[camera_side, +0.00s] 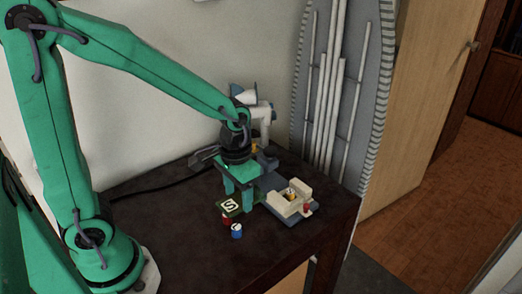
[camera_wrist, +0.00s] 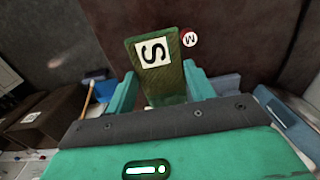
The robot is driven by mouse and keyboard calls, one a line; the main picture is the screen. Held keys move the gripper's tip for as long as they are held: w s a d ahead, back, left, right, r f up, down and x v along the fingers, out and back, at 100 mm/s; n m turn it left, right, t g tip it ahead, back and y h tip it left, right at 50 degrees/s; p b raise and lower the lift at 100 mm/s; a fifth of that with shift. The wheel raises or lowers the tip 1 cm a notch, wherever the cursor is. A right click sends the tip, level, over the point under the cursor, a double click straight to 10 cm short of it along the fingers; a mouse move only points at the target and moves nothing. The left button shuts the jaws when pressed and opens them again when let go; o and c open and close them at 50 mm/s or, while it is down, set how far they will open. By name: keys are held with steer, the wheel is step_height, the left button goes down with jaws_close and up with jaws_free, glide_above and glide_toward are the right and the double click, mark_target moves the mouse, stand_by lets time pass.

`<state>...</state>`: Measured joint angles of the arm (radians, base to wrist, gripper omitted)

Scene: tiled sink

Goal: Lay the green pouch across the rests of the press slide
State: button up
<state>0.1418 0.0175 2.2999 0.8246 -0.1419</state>
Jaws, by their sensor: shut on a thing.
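The green pouch (camera_side: 230,206) has a white label with a black S and also shows in the wrist view (camera_wrist: 174,82). My gripper (camera_side: 238,197) is shut on the pouch; in the wrist view its teal fingers (camera_wrist: 161,90) stand on either side of it. The pouch is over the dark table, left of the press slide. The press slide (camera_side: 290,206) has cream block-like rests on a blue-grey base. A small yellowish part shows between the blocks. The gap between the pouch and the table cannot be judged.
A blue cylinder (camera_side: 237,231) and a red one (camera_side: 226,220) stand close by the pouch. A small red piece (camera_side: 308,207) is at the slide's right end. A white machine (camera_side: 258,115) stands behind my gripper. The table (camera_side: 170,235) is clear at the front left.

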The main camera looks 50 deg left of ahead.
steer(key=w+a+r, duration=0.4)
steer(key=w+r, duration=0.3)
steer(key=w, duration=0.3)
steer(key=shift+w+a+r, duration=0.15)
steer(key=shift+r, duration=0.15)
steer(key=shift+w+f, duration=0.1)
glide_above(288, 192)
step_height(288, 192, down, 5)
steer(key=shift+f, duration=0.2)
steer(key=shift+f, duration=0.1)
steer(key=shift+f, duration=3.3)
steer(key=shift+f, duration=0.55)
steer(key=o, duration=1.1)
